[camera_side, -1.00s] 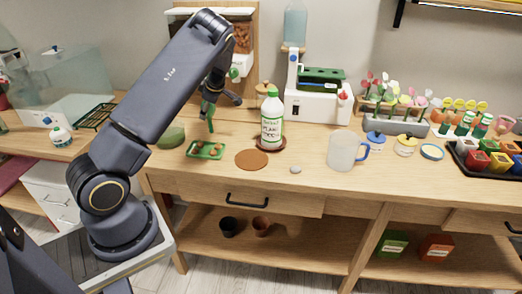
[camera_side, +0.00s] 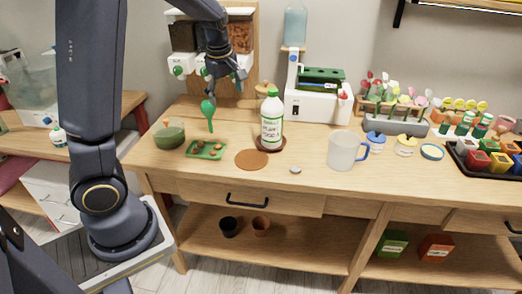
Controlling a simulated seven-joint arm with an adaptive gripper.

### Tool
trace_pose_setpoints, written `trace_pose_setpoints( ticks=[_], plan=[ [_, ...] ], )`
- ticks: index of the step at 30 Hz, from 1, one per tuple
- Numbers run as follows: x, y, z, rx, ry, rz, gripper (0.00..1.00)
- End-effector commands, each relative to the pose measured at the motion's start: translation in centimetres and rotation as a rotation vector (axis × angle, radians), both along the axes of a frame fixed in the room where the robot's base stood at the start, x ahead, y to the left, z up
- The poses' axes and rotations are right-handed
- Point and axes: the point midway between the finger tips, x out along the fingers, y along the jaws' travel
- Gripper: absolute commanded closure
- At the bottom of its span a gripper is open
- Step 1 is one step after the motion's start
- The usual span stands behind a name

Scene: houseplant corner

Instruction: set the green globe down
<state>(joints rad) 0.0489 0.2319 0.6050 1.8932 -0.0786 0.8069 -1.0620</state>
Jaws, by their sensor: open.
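The green globe (camera_side: 208,107) is upright, bulb at the top and thin stem pointing down. Its stem ends just behind the small green tray (camera_side: 192,154); I cannot tell what the tip rests on. My gripper (camera_side: 225,79) is open and empty, above and slightly right of the globe, with a gap between them in the picture. The tray lies on the wooden bench and holds a few small brown things.
A green bowl (camera_side: 168,136) stands left of the tray. Dispensers (camera_side: 184,66) are on the back wall behind my gripper. A clear mug (camera_side: 342,152) stands further right.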

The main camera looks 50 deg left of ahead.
Motion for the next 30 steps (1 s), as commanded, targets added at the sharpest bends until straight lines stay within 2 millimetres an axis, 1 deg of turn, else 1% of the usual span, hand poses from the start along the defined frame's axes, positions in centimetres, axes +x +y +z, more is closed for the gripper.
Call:
trace_pose_setpoints(
  ticks=[1,2,3,5,6,9,12,15,18,30],
  plan=[
    [-1.1,-3.3,1.7,-0.031,-0.033,-0.167,0.18],
    [-1.8,-5.2,2.4,-0.038,-0.045,-0.276,0.18],
    [-3.0,-7.6,3.4,-0.035,-0.063,-0.421,0.18],
    [-4.9,-10.9,4.8,-0.008,-0.090,-0.643,0.18],
    [-6.4,-12.9,5.6,0.022,-0.105,-0.784,0.18],
    [-10.1,-16.8,6.5,0.130,-0.125,-1.102,0.18],
    [-13.1,-19.0,6.6,0.248,-0.119,-1.339,0.18],
    [-15.0,-20.2,6.3,0.339,-0.103,-1.487,0.18],
    [-15.9,-20.6,6.0,0.385,-0.089,-1.558,0.18],
    [-16.0,-20.7,6.0,0.394,-0.086,-1.573,0.18]
  ],
)
